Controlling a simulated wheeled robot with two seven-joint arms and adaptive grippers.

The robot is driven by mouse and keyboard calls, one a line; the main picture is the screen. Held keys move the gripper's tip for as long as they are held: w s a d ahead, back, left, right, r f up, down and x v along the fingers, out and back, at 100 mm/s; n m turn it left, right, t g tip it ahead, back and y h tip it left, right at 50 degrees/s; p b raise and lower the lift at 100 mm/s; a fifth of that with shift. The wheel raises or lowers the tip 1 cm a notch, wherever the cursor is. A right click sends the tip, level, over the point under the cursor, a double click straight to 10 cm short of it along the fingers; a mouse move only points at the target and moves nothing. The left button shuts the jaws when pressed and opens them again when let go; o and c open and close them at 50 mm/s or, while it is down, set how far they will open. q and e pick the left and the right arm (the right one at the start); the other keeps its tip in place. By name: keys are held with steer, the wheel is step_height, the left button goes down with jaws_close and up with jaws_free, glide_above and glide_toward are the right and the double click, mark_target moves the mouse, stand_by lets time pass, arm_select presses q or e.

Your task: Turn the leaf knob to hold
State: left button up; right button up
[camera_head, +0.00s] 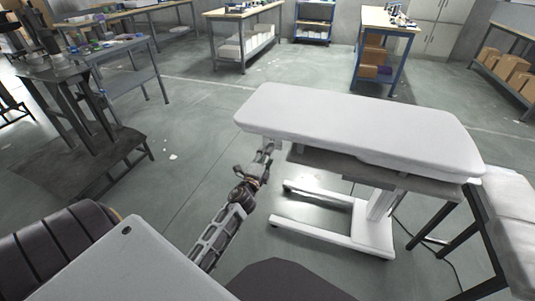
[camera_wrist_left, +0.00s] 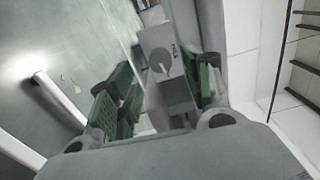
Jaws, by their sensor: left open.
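The leaf knob (camera_wrist_left: 161,61) is a small grey knob on a pale grey plate (camera_wrist_left: 153,38), with small dark lettering beside it that I cannot read surely. In the left wrist view it lies between and ahead of the green finger pads of my left gripper (camera_wrist_left: 162,84). The gripper is open, with a gap on both sides of the knob. In the head view my left gripper (camera_head: 267,152) is at the near left end of the white padded table (camera_head: 350,118), just below its top. The knob is too small to make out there. My right gripper is not in view.
The table stands on a white column and base (camera_head: 345,232). A grey bench (camera_head: 513,230) is close on its right, and a dark metal stand (camera_head: 85,125) is at the left. Workbenches (camera_head: 243,35) line the back. The floor between is mostly clear.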

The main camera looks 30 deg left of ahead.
arm_select(q)
steer(key=v, duration=0.7)
stand_by(0.3)
steer(key=shift+s, duration=0.15)
stand_by(0.5)
